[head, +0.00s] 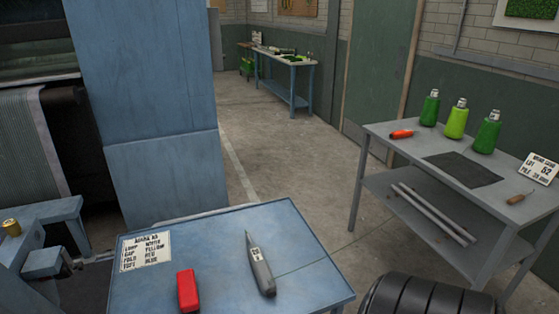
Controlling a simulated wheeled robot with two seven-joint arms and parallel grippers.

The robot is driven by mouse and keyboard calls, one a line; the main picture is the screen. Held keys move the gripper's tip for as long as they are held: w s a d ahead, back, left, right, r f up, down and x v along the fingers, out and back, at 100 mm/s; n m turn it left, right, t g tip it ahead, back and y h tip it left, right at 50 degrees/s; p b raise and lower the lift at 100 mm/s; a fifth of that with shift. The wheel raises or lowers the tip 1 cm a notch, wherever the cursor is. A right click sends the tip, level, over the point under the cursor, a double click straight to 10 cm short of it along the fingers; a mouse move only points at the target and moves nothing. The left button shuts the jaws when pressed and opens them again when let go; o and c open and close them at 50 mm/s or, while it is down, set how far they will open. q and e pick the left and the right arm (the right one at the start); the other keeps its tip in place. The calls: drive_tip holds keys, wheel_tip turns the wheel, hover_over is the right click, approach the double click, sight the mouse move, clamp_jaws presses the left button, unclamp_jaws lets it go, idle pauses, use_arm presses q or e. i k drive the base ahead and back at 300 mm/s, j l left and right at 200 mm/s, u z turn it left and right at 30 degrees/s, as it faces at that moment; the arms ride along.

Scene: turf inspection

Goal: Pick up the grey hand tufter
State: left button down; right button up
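The grey hand tufter (261,272) lies on the blue table (309,278) near the bottom middle of the head view. It is a long dark grey tool with a narrow pointed tip towards the back and a small pale label on its body. Nothing covers it. Neither of my grippers shows in this view.
A red block-like thing (187,291) lies left of the tufter, and a printed card (146,251) lies behind it. A tall blue cabinet (150,100) stands behind left. A grey bench (400,150) with green bottles (456,120) stands right. Open floor (290,170) lies between.

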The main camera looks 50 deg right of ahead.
sight(262, 271)
drive_tip(key=z, duration=1.45)
drive_tip(key=u, duration=1.8)
drive_tip(key=z, duration=1.8)
